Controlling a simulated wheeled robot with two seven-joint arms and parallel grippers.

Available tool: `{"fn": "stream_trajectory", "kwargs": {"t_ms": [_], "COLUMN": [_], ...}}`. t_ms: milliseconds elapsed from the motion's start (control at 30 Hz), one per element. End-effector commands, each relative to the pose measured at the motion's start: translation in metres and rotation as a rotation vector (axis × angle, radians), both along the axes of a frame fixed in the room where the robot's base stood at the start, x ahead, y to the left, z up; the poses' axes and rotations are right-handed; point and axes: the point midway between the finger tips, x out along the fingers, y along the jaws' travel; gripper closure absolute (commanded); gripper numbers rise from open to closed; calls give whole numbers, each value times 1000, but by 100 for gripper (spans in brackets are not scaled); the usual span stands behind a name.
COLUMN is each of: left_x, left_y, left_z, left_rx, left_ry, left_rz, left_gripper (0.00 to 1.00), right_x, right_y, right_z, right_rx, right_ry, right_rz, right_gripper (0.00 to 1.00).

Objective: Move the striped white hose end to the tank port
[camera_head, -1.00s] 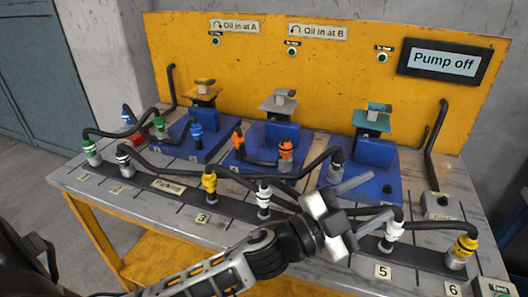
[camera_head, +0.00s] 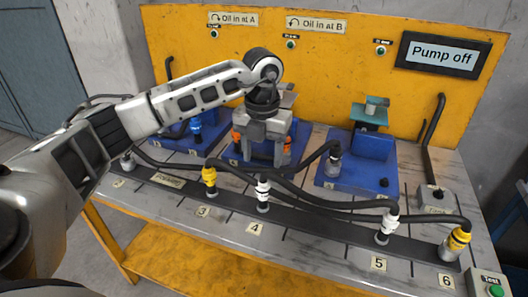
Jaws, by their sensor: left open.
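White hose ends with dark bands stand upright on the front rail at label 4 (camera_head: 263,192) and label 5 (camera_head: 389,226). A pale hose end (camera_head: 127,161) also stands at the rail's left end, partly behind my arm. I cannot tell which one is the task's striped one. My left gripper (camera_head: 263,158) points down, open, in front of the middle blue motor stand (camera_head: 240,163), between its orange hose ends (camera_head: 287,145). It covers much of that stand. I cannot read a tank port label. My right gripper is not in view.
Yellow hose ends stand at label 3 (camera_head: 209,178) and label 6 (camera_head: 456,243). Black hoses loop above the rail (camera_head: 320,230). A right blue stand (camera_head: 355,185) has a grey hose end (camera_head: 333,160). A small grey box (camera_head: 437,200) stands right. The yellow panel (camera_head: 340,80) rises behind.

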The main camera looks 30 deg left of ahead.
Motion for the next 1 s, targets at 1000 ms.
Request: {"fn": "stream_trajectory", "kwargs": {"t_ms": [1000], "left_x": [0], "left_y": [-2], "left_z": [-83], "left_rx": [-5], "left_ry": [0], "left_rz": [-5], "left_gripper": [45], "right_x": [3], "right_y": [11], "right_z": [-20], "right_rx": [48], "right_ry": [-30], "right_rz": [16], "right_gripper": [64]}}
